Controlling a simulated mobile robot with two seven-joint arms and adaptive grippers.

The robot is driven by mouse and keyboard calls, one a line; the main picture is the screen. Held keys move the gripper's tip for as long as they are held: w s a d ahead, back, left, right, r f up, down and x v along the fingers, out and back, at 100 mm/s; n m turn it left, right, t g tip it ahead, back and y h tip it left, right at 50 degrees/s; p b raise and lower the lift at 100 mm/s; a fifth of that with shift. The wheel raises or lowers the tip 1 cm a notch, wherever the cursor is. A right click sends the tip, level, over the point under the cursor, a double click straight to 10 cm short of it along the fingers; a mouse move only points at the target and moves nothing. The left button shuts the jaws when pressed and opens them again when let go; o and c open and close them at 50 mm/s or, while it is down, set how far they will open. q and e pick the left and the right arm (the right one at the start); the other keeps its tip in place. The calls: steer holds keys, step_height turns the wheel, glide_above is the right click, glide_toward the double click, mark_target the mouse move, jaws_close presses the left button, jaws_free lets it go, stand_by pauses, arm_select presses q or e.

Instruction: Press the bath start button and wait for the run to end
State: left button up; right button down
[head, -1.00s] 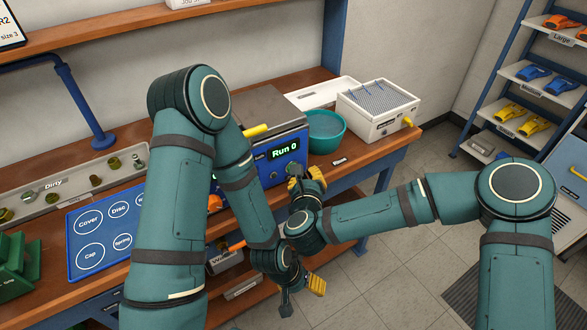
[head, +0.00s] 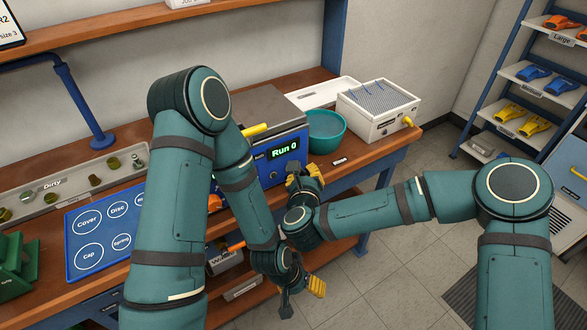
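The bath (head: 265,160) is a blue box with a grey lid and a yellow handle, on the bench behind my arms. Its green display (head: 285,149) reads "Run 0". A round dark knob or button (head: 298,146) cannot be made out clearly on the front. My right gripper (head: 303,179), with yellow finger pads, is just in front of the lower right of the bath front; I cannot tell if it touches. Any button behind it is hidden. My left gripper (head: 301,293) hangs low before the bench, its fingers apart and empty.
A teal bowl (head: 326,131) and a white rack box (head: 379,112) stand right of the bath. A blue labelled mat (head: 104,268) and a tray marked Dirty (head: 70,194) lie at left. A shelf rack (head: 528,75) stands at far right. The floor between is clear.

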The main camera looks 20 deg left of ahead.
steer(key=shift+w+a, duration=0.25)
steer(key=shift+a, duration=0.05)
stand_by(0.5)
stand_by(0.4)
steer(key=shift+s+d, duration=0.55)
steer(key=shift+d, duration=0.15)
steer(key=s+d, duration=0.1)
steer(key=d, duration=0.1)
steer(key=s+d+b, duration=0.1)
steer(key=s+d, duration=0.1)
stand_by(0.4)
stand_by(0.6)
